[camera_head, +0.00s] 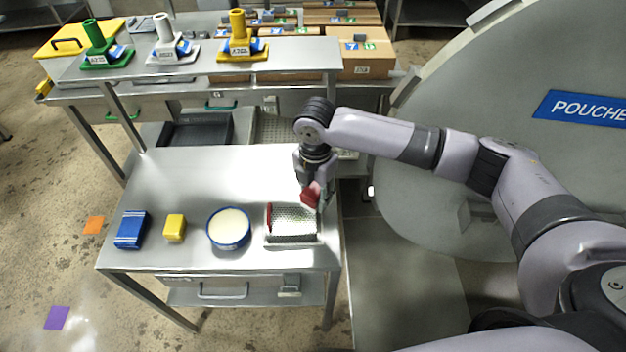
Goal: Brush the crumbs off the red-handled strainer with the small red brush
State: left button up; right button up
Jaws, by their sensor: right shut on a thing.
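The strainer (293,228) is a perforated metal piece at the right front of the steel table, with a red handle (268,216) along its left side. My right gripper (315,184) points down above the strainer's far right part. It is shut on the small red brush (310,195), which is partly hidden by the fingers. The brush is over or at the strainer's back edge; I cannot tell whether it touches. Crumbs are too small to make out. My left gripper is not in view.
On the steel table (180,180) stand a blue-rimmed bowl (228,245) of pale contents, a yellow block (174,227) and a blue pack (131,230). The table's back left is clear. A large round autoclave door (460,190) stands at right. A back shelf holds green, white and yellow fixtures (238,40).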

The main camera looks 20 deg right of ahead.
jog(key=n+p, duration=0.1)
jog(key=n, duration=0.2)
jog(key=n+p, duration=0.1)
jog(key=n, duration=0.1)
jog(key=shift+w+a+f+p, duration=0.1)
jog(key=shift+w+p, duration=0.25)
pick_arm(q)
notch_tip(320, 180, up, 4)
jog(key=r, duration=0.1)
pick_arm(e)
jog(key=shift+f+n+p, duration=0.25)
jog(key=shift+n+p, duration=0.05)
jog(key=shift+n, duration=0.7)
jog(key=shift+f, duration=0.15)
jog(key=b, duration=0.6)
send_over(313, 218)
notch_tip(313, 218, down, 6)
pick_arm(q)
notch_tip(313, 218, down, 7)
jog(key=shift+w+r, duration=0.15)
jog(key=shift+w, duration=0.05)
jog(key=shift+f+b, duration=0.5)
jog(key=shift+b, duration=0.1)
pick_arm(e)
jog(key=shift+f, duration=0.95)
